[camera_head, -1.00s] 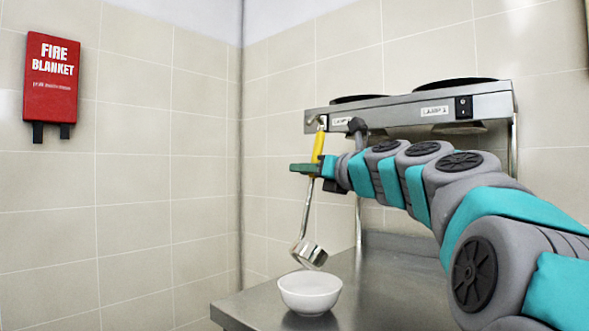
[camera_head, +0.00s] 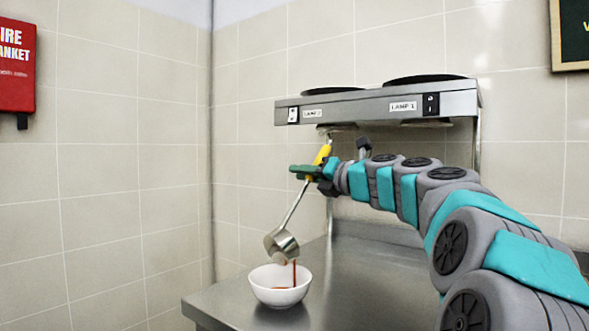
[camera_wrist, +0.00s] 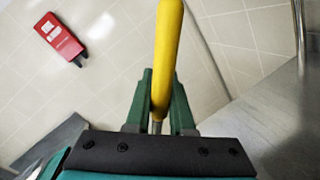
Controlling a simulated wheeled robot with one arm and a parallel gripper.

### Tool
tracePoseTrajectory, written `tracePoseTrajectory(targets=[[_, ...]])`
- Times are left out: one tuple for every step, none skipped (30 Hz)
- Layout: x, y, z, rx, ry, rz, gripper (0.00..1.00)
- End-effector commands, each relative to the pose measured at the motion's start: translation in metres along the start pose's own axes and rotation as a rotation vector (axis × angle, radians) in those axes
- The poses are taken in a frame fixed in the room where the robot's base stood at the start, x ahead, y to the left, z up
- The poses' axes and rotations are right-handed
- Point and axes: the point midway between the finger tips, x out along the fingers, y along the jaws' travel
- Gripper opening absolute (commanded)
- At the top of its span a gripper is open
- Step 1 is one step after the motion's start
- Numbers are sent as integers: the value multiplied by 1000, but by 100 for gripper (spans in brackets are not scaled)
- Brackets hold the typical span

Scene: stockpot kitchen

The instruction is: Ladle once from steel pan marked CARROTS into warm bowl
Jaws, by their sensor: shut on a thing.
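My gripper (camera_head: 309,173) is shut on the yellow handle of the ladle (camera_head: 324,153). The handle also shows between the green fingers in the wrist view (camera_wrist: 168,45). The ladle's steel cup (camera_head: 281,245) is tilted just above the white bowl (camera_head: 281,293). Reddish-orange liquid (camera_head: 294,272) runs in thin streams from the cup into the bowl. The bowl stands upright on the steel counter, under the left part of the lamp shelf. How much liquid is in the bowl I cannot tell. No steel pan marked CARROTS is in view.
A steel heat-lamp shelf (camera_head: 380,106) with labels LAMP 1 and LAMP 2 hangs above the counter (camera_head: 375,277), close over my gripper. The counter right of the bowl is clear. A red fire blanket box (camera_head: 14,65) is on the left wall.

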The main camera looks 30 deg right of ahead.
Motion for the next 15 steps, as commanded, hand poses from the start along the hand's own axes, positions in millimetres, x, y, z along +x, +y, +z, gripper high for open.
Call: tracePoseTrajectory(targets=[[0,-5,2,24,-1,-1,0],[0,-8,3,37,-2,-1,0],[0,-11,4,57,-2,-2,0],[0,-14,4,71,-2,-2,0],[0,-16,5,85,-2,-2,0],[0,-20,6,104,-2,-3,0],[0,-22,6,118,-2,-3,0],[0,-25,6,134,-2,-3,0],[0,-28,6,153,-1,-3,0],[0,-31,6,168,-1,-3,0],[0,-33,7,183,-1,-3,0],[0,-37,7,202,-1,-4,0],[0,-40,7,218,-1,-4,0],[0,-42,7,233,-1,-4,0],[0,-46,7,253,-1,-4,0]])
